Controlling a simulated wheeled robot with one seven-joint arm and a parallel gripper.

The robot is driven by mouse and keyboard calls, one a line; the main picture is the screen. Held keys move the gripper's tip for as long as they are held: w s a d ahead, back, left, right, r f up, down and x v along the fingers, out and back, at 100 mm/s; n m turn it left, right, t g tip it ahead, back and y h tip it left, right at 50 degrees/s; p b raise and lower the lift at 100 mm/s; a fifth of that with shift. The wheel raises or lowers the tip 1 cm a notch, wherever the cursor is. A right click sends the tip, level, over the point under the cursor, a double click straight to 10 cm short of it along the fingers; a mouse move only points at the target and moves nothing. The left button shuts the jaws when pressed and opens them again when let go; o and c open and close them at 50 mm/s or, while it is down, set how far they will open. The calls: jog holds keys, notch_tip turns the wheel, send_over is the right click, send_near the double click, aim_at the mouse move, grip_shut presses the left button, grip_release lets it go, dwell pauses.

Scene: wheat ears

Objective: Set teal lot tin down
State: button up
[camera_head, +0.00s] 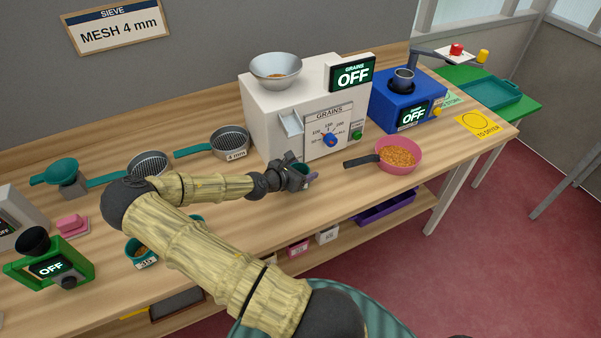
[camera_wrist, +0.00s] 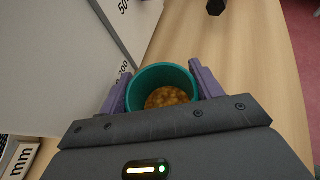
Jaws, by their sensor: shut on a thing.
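My gripper (camera_head: 302,180) is in front of the white grain counter (camera_head: 270,115), low over the bench (camera_head: 235,222). Its purple fingers are shut on the teal lot tin (camera_wrist: 163,74), one on each side. The tin looks upright and has golden-brown grains (camera_wrist: 166,97) inside. In the head view only a bit of the teal tin (camera_head: 301,168) shows behind the gripper. I cannot tell whether its base touches the bench.
A pink pan of grains (camera_head: 401,152) is to the right, its dark handle pointing toward my gripper. A 4 mm sieve (camera_head: 230,140) is to the left. Another teal tin (camera_head: 142,260) stands near the front edge. Bare bench lies in front of the counter.

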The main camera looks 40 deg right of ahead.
jog(key=shift+s+d+f, duration=0.1)
jog(key=shift+s+d, duration=0.05)
jog(key=shift+s, duration=0.15)
jog(key=o, duration=1)
jog(key=shift+w, duration=0.1)
jog(key=shift+r, duration=0.2)
jog(key=shift+a+r, duration=0.15)
jog(key=shift+a, duration=0.6)
jog(key=b+v, duration=0.1)
jog(key=v, duration=0.9)
jog(key=shift+a+r+b, duration=0.25)
jog(key=shift+r+b, duration=0.05)
jog(key=shift+b, duration=0.05)
